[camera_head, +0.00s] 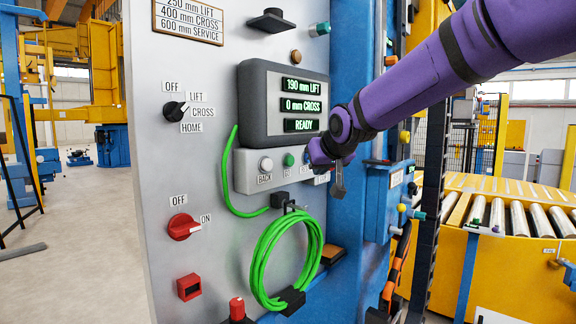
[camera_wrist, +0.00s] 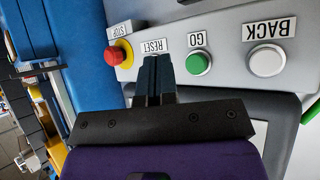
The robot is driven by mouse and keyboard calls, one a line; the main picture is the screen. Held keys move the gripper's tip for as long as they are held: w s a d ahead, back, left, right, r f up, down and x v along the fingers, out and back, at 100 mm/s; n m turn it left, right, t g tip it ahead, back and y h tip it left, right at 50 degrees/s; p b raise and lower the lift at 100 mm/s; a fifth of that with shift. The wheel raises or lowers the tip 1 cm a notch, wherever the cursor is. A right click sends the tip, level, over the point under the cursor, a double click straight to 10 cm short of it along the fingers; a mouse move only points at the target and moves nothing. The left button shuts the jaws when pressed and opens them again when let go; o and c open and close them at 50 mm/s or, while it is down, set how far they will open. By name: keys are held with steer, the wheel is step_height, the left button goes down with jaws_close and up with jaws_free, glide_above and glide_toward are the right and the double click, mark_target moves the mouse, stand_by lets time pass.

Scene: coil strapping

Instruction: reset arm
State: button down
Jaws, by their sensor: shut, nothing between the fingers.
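My purple arm reaches in from the upper right in the head view, with my gripper (camera_head: 318,156) at the right end of the button strip (camera_head: 232,170). In the wrist view my gripper (camera_wrist: 156,66) is shut and empty, its dark fingertips at the RESET label (camera_wrist: 155,46). The fingers hide the button there, so I cannot tell whether they touch it. The green GO button (camera_wrist: 198,63) and white BACK button (camera_wrist: 267,60) are to the right of the fingers. The red STOP button (camera_wrist: 115,56) with a yellow collar is to the left. The display (camera_head: 303,105) reads 190 mm LIFT, 0 mm CROSS, READY.
A green cable coil (camera_head: 268,262) hangs below the strip. The grey panel also carries a black selector knob (camera_head: 176,111) and a red OFF/ON switch (camera_head: 183,227). A yellow roller conveyor (camera_head: 497,265) stands at right. Open floor (camera_head: 90,235) is at left.

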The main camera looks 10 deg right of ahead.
mark_target(290, 161)
steer(key=s+d+f+g, duration=0.2)
steer(key=s+f, duration=0.1)
steer(key=s, duration=0.8)
steer(key=s+d+f+g, duration=0.1)
steer(key=s+d+f, duration=0.1)
steer(key=s, duration=1)
steer(key=s+d+f+m+g+h, duration=0.1)
steer(key=s+d+f+g, duration=0.1)
steer(key=s, duration=1)
steer(key=shift+s+f+g, duration=0.25)
steer(key=shift+f+g, duration=0.05)
steer(key=shift+f, duration=0.6)
steer(key=w+a+r+t, duration=0.1)
steer(key=w+r+t, duration=0.1)
steer(key=w, duration=0.8)
steer(key=w+a+r+t, duration=0.1)
steer(key=w+r, duration=0.3)
steer(key=w, duration=0.7)
steer(key=w+a+r+n+t+y, duration=0.1)
steer(key=w+r+t, duration=0.1)
steer(key=w, duration=0.9)
steer(key=shift+w+a+r+t, duration=0.25)
steer(key=shift+a+r+t, duration=0.05)
steer(key=shift+a+r, duration=0.1)
steer(key=shift+w, duration=0.1)
steer(key=w+a, duration=0.5)
steer(key=w, duration=0.2)
steer(key=shift+s, duration=0.1)
